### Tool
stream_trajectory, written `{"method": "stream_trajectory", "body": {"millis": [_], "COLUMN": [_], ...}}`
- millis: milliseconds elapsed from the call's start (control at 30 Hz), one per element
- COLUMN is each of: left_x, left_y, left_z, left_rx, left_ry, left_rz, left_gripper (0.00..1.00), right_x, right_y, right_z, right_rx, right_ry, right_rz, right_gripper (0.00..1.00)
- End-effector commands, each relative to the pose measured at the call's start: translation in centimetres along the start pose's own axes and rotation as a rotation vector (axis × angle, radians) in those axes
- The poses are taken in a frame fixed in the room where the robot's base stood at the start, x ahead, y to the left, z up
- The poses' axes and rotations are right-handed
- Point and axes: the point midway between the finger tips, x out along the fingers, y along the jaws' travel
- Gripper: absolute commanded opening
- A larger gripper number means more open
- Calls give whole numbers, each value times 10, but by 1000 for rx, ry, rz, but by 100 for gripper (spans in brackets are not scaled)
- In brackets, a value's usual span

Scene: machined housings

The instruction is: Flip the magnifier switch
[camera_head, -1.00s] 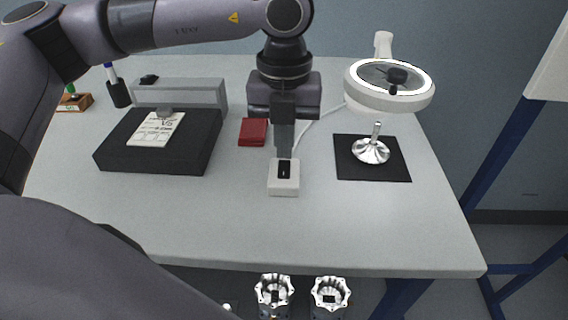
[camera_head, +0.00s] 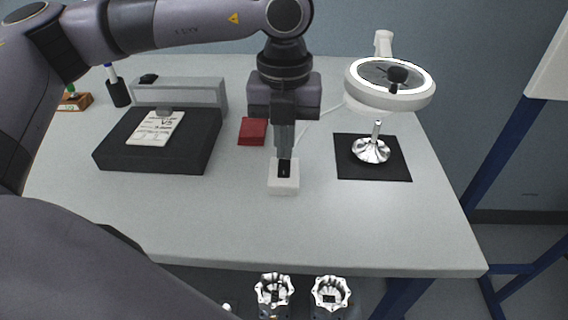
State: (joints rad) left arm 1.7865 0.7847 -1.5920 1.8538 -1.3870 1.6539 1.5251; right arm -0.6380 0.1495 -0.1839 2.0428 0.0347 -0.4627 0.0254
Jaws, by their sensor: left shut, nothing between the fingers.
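The magnifier switch is a small white box (camera_head: 284,186) with a dark rocker (camera_head: 284,171) on top, standing on the grey table. My left gripper (camera_head: 284,156) points down directly over the switch, with its shut fingertips at the back part of the rocker. I cannot tell whether they touch it. A pale cable runs from behind the switch toward the lamp. My right gripper is not in view.
A red cloth or pad (camera_head: 252,131) lies left of my gripper. A black flat block (camera_head: 190,157) with a note card (camera_head: 155,130) stands further left. Two metal housings (camera_head: 274,288) (camera_head: 331,291) sit below the table's front edge. The table's front is clear.

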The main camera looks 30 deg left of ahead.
Motion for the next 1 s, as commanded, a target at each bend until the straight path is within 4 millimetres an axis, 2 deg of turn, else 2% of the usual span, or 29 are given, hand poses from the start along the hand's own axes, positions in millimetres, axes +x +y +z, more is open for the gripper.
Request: {"method": "stream_trajectory", "body": {"millis": [1000], "left_x": [16], "left_y": [0], "left_z": [0], "left_rx": [0], "left_ry": [0], "left_rz": [0], "left_gripper": [0], "right_x": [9], "right_y": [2], "right_z": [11], "right_rx": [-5], "right_ry": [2], "right_rz": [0], "right_gripper": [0]}}
